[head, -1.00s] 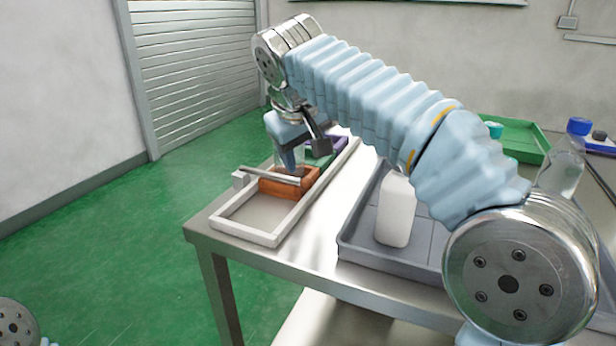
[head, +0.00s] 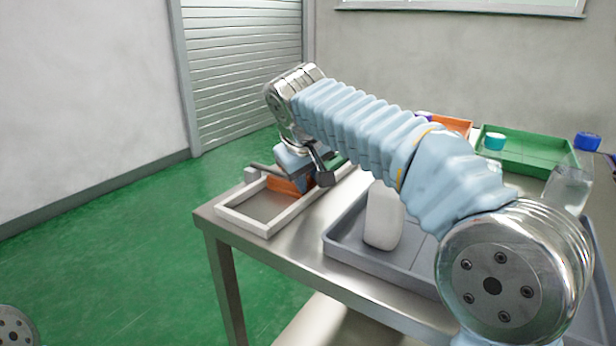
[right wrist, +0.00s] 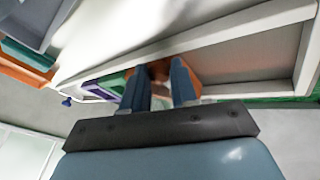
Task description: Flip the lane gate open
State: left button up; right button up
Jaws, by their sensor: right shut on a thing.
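The lane (head: 268,227) is a pale rectangular frame on the table's left end. The fingers hide the exact contact. My left gripper is out of view.
A grey tray (head: 345,248) holding a white bottle (head: 384,215) stands right of the lane. The lane's front part is empty.

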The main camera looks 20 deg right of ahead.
grip_shut()
jog(key=r+p, duration=0.1)
jog(key=p, duration=0.1)
jog(key=r+p, duration=0.1)
jog(key=p, duration=0.1)
jog(key=shift+w+a+r+g+h+p, duration=0.1)
jog(key=shift+w+r+g+h+p, duration=0.1)
jog(key=shift+r+g+h+p, duration=0.15)
jog(key=shift+w+a+r+n+g+h, duration=0.15)
jog(key=shift+w+r+g+h, duration=0.15)
jog(key=shift+r+g, duration=0.2)
jog(key=shift+w+a+r+n+g+h, duration=0.2)
jog(key=shift+r+g+h, duration=0.15)
jog(key=shift+r, duration=0.15)
jog(key=shift+w+d+r+g+h, duration=0.15)
jog(key=shift+w+r+g+h, duration=0.05)
jog(key=shift+r+g, duration=0.25)
jog(key=shift+w+d+r+g+h, duration=0.1)
jog(key=shift+w+r+g+h, duration=0.1)
jog(key=shift+r+g, duration=0.25)
jog(key=shift+w+a+r+n+h, duration=0.1)
jog(key=shift+a+r+n+h, duration=0.2)
jog(key=shift+a+r, duration=0.2)
jog(key=o, duration=0.8)
grip_release()
jog(key=shift+a, duration=0.1)
